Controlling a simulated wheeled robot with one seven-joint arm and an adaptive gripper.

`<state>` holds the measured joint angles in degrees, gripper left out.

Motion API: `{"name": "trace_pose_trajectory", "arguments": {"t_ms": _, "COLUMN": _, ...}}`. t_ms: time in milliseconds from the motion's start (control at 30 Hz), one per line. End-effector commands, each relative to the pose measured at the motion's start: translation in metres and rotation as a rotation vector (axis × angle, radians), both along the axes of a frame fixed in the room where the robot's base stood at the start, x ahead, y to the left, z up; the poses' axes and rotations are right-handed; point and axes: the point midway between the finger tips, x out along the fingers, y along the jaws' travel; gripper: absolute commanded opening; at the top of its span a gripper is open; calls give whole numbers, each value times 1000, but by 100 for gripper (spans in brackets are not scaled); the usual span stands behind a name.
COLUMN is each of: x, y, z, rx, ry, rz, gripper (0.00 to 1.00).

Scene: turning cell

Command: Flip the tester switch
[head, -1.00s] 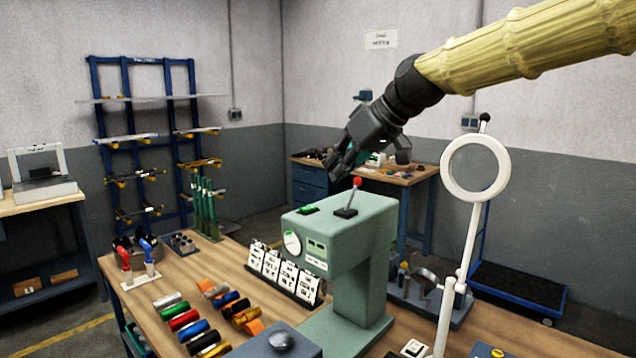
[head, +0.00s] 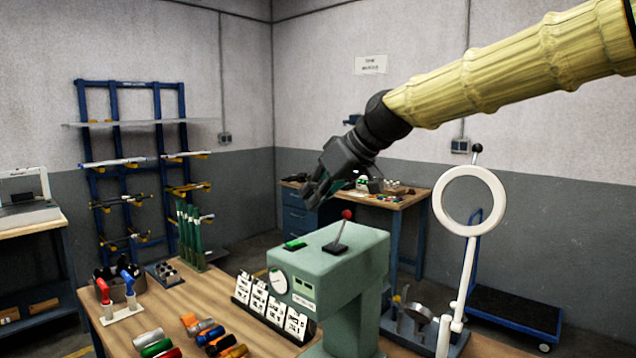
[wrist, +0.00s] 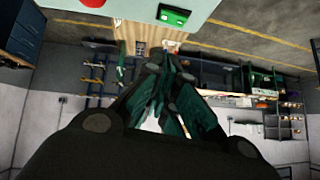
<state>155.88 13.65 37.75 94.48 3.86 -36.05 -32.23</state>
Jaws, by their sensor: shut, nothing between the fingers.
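The tester (head: 350,262) is a pale green machine on the wooden bench, with a dial and small displays on its front. Its switch lever (head: 342,230) has a red ball on top and rises from a dark base on the tester's top. A green button or lamp (head: 295,245) sits to its left. My gripper (head: 309,203) is shut and empty, above and left of the lever, apart from it. In the wrist view, my shut fingers (wrist: 160,68) point toward the tester's top edge; the red ball (wrist: 93,3) is partly cut off at the upper left.
A white ring lamp (head: 497,200) on a post stands right of the tester. White cards (head: 268,303) stand before it, and coloured cylinders (head: 205,332) lie on the bench (head: 183,297).

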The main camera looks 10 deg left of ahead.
Motion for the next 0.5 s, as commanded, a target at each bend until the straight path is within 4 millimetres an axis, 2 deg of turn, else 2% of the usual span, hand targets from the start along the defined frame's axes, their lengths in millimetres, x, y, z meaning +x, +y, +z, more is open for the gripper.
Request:
{"name": "trace_pose_trajectory", "arguments": {"t_ms": 167, "x": -4, "y": 20, "z": -10, "rx": 0, "ry": -10, "rz": 2, "gripper": 0}}
{"name": "trace_pose_trajectory", "arguments": {"t_ms": 333, "x": 9, "y": 37, "z": -31, "rx": 0, "ry": -8, "rz": 2, "gripper": 0}}
{"name": "trace_pose_trajectory", "arguments": {"t_ms": 500, "x": 13, "y": 39, "z": -58, "rx": 0, "ry": 0, "rz": 1, "gripper": 0}}
